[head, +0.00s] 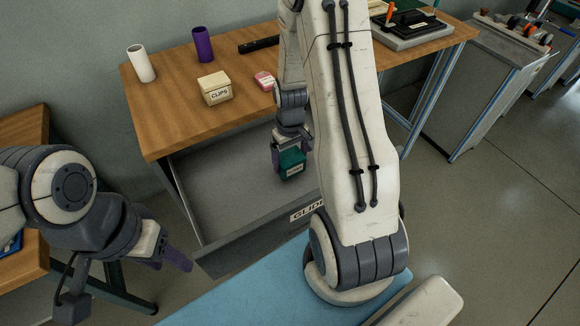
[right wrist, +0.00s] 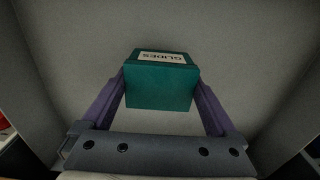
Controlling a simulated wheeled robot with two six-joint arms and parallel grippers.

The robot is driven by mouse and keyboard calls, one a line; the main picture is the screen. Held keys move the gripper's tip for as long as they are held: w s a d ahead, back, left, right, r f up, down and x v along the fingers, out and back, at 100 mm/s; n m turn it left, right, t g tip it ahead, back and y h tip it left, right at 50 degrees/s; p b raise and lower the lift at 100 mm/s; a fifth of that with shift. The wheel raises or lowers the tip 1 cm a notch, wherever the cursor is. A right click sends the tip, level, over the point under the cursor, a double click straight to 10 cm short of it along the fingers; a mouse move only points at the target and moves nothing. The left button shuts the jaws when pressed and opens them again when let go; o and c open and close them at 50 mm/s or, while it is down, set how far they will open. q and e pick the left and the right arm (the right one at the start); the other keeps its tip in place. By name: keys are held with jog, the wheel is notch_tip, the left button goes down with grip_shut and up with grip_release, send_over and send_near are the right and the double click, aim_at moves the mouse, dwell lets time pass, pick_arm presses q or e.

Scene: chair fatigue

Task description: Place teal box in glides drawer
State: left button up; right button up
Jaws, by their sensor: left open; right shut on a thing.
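The teal box (head: 291,163) is held by my right gripper (head: 290,152) over the open drawer (head: 225,185), whose front carries a partly hidden label. In the right wrist view the teal box (right wrist: 160,88) sits between both purple fingers of my right gripper (right wrist: 160,92), with a label reading GLIDES on it. The grey drawer floor and walls surround it there. I cannot tell whether the box touches the floor. My left gripper (head: 172,258) is open and empty at the lower left, outside the drawer.
On the wooden table (head: 175,115) stand a white cylinder (head: 141,63), a purple cylinder (head: 202,45), a cream CLIPS box (head: 215,89) and a pink box (head: 264,81). A blue surface (head: 240,296) lies in front of the drawer. My right arm hides part of the drawer.

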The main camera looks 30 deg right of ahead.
notch_tip(320, 180, down, 4)
jog(key=shift+r, duration=0.1)
